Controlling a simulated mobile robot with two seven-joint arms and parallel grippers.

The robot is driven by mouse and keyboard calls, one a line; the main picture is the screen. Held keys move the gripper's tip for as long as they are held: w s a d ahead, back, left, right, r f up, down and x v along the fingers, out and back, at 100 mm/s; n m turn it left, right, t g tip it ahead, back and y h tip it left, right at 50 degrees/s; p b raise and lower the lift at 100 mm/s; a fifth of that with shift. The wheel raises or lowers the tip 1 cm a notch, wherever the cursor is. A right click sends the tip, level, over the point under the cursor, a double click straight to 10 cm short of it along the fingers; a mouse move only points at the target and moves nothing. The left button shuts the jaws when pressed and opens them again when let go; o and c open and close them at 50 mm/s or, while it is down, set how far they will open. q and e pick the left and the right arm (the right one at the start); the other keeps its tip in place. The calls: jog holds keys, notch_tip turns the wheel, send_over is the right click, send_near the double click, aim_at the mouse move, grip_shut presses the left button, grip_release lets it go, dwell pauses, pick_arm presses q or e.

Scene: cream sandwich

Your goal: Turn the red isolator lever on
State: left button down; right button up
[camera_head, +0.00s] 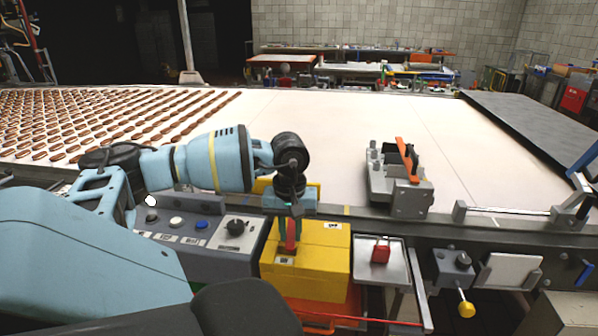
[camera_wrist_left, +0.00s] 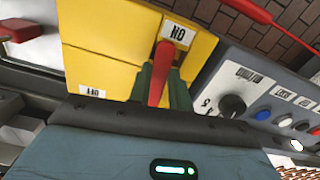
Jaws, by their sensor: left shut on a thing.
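The red isolator lever (camera_head: 290,232) is on the front of a yellow box (camera_head: 335,262) below the conveyor edge. It also shows in the wrist view (camera_wrist_left: 163,62), running from between my fingers towards the "ON" label (camera_wrist_left: 178,33). The "OFF" label (camera_wrist_left: 92,91) is off to the lever's left there, apart from it. My left gripper (camera_head: 289,240) points down at the box. Its greenish fingers (camera_wrist_left: 160,88) are shut on the lever, one on each side. My right gripper is not in view.
A grey control panel (camera_head: 190,243) with buttons and a black knob (camera_head: 236,227) stands close left of the box. A tray (camera_head: 395,270) with a red block (camera_head: 381,250) is on its right. A metal fixture (camera_head: 397,185) stands behind on the conveyor edge.

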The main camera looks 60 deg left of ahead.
aim_at(287, 238)
pick_arm(q)
jog(key=shift+s+a+m, duration=0.25)
jog(key=shift+s+m, duration=0.1)
jog(key=shift+m, duration=0.25)
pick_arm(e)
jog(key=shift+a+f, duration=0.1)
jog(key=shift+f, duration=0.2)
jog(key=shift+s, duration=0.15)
pick_arm(q)
jog(key=c, duration=1.6)
grip_release()
jog(key=o, duration=0.3)
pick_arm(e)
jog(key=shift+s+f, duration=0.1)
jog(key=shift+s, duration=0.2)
pick_arm(q)
jog(key=shift+r, duration=0.1)
notch_tip(287, 238, up, 7)
jog(key=shift+r+b, duration=0.15)
jog(key=shift+b, duration=0.25)
jog(key=shift+r, duration=0.2)
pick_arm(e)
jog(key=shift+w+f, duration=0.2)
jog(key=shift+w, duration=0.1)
